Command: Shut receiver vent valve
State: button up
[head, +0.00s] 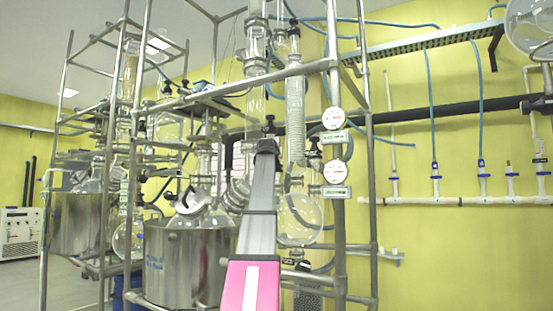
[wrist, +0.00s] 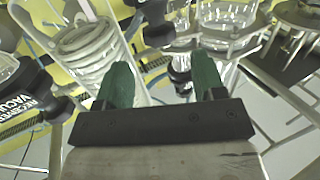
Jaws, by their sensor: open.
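My gripper (wrist: 162,64) is open, with two green fingers spread apart in the wrist view. A black knob (wrist: 155,24) shows just beyond the fingertips, roughly in line with the gap between them. Nothing is visibly held. Which knob is the receiver vent valve, I cannot tell for sure. In the head view, my pink and grey arm reaches up in front of the glassware and hides its own fingers. A round glass receiver flask (head: 300,220) hangs just right of the arm, below a coiled glass condenser (head: 295,115).
Steel frame posts (head: 338,200) stand close to the right of my arm, with two round gauges (head: 333,118) on them. A steel vessel (head: 188,262) stands to the left. In the wrist view, a coiled glass piece (wrist: 92,58) and another black knob (wrist: 62,108) sit left of the fingers.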

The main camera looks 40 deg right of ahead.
jog(key=x, duration=1.1)
jog(key=shift+s+d+r, duration=0.1)
jog(key=shift+s+r, duration=0.1)
jog(key=shift+r, duration=0.2)
jog(key=c, duration=0.6)
